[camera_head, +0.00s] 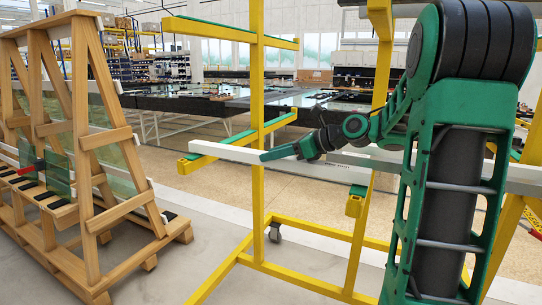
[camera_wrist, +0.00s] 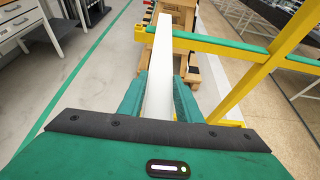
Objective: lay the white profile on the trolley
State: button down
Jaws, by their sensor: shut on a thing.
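The white profile (camera_head: 228,153) is a long bar held roughly level at the trolley in the head view. My gripper (camera_head: 268,156) is shut on it, with green fingers on both sides of the profile (camera_wrist: 158,85) in the wrist view (camera_wrist: 158,100). The yellow trolley (camera_head: 257,95) has uprights and green-topped support arms; it also shows in the wrist view (camera_wrist: 240,92). The profile's far end crosses over one support arm (camera_head: 190,165) near its tip. I cannot tell whether they touch. My arm hides part of the profile and trolley on the right.
A wooden A-frame rack (camera_head: 92,210) with glass panes stands at the left. Long dark worktables (camera_head: 210,103) lie behind the trolley. The trolley's yellow base rails (camera_head: 285,282) run low over the floor. Grey floor (camera_head: 215,225) is open between rack and trolley.

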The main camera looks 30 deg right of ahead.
jog(key=shift+f, duration=0.3)
jog(key=c, duration=1.2)
grip_release()
jog(key=shift+f, duration=0.1)
jog(key=shift+d, duration=0.1)
jog(key=v, duration=1)
jog(key=shift+s+d, duration=0.1)
jog(key=shift+s+r, duration=0.15)
jog(key=shift+r, duration=2.95)
